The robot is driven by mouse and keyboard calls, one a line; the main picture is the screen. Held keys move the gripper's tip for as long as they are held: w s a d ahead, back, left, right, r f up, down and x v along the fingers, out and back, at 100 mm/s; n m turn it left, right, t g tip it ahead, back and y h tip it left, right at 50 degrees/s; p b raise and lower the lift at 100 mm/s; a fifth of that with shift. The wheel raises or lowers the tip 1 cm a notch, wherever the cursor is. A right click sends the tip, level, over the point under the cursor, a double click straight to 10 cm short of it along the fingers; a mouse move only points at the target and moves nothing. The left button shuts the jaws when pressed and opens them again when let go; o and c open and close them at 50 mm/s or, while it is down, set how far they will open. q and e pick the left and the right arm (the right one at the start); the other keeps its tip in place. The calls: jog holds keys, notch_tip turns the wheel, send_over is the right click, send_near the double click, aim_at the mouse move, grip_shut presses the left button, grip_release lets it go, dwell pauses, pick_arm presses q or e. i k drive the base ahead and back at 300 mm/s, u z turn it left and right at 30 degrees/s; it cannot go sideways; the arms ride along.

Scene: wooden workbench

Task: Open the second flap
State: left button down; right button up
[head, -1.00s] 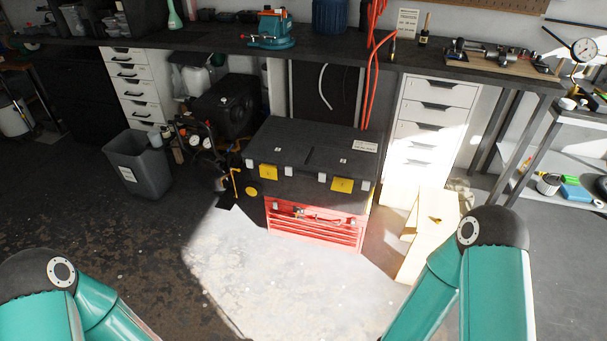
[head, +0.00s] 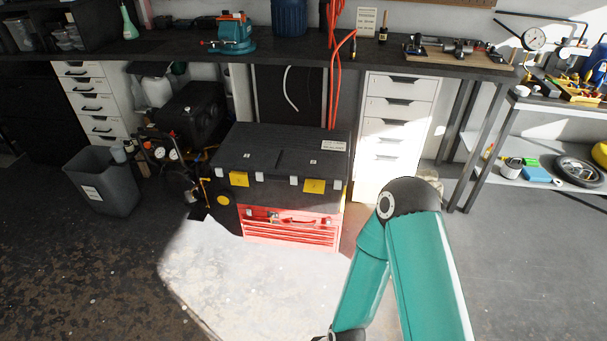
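No flap can be picked out for certain. A black toolbox (head: 232,156) with a closed lid stands on the floor in front of the workbench. Its lid top has two panels, and its front has white catches and two yellow latches (head: 314,186). Its lower part is a red chest with drawers (head: 290,236). My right arm reaches in from the bottom at the right of the toolbox, but its gripper is outside the picture. My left arm and gripper are out of view.
A workbench (head: 300,62) runs along the back with a teal vise (head: 235,38). White drawers (head: 398,112) stand right of the toolbox, a grey bin (head: 100,180) at left. A metal shelf (head: 540,183) is at right. The floor in front of the toolbox is clear.

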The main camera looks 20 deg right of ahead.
aim_at(312, 164)
jog(key=i, duration=0.95)
jog(key=z, duration=0.05)
